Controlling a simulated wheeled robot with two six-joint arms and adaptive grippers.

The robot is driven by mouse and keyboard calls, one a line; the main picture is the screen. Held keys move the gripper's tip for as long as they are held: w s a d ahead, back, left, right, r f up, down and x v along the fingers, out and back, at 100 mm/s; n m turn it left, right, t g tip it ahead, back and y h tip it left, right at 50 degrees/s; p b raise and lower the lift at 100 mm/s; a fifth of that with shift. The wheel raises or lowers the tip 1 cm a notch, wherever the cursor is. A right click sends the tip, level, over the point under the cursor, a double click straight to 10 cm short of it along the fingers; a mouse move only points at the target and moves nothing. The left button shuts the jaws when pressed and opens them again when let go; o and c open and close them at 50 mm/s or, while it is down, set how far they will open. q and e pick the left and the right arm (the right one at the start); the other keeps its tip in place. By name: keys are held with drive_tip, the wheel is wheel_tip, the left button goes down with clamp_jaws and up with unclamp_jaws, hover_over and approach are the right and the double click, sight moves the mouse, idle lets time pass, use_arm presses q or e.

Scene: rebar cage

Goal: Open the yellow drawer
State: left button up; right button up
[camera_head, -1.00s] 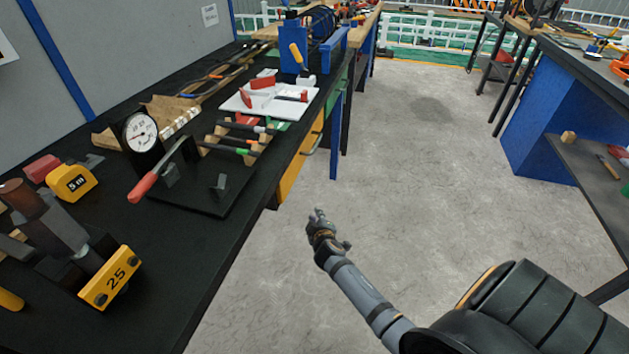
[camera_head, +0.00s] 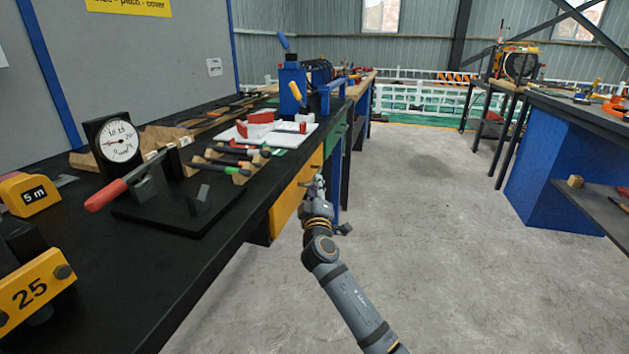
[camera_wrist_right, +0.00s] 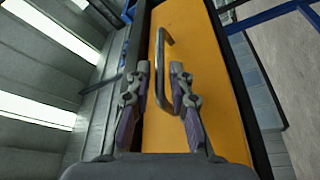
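The yellow drawer (camera_head: 294,201) is under the black workbench top, facing the aisle. Its front (camera_wrist_right: 202,62) fills the middle of the right wrist view and looks closed. A metal bar handle (camera_wrist_right: 161,62) stands out from it. My right gripper (camera_head: 318,182) is at the drawer front in the head view and hides part of it. In the right wrist view my right gripper (camera_wrist_right: 160,70) is open, with one finger on each side of the lower part of the handle. I cannot tell whether either finger touches it. My left gripper is not in view.
The black bench top (camera_head: 190,262) overhangs the drawer and carries a dial gauge (camera_head: 117,141), a red-handled lever (camera_head: 122,187) and several hand tools. A green drawer (camera_head: 334,143) lies beyond the yellow one. The grey floor (camera_head: 430,220) to the right is clear.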

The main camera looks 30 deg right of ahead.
drive_tip(key=shift+x, duration=1.8)
clamp_jaws()
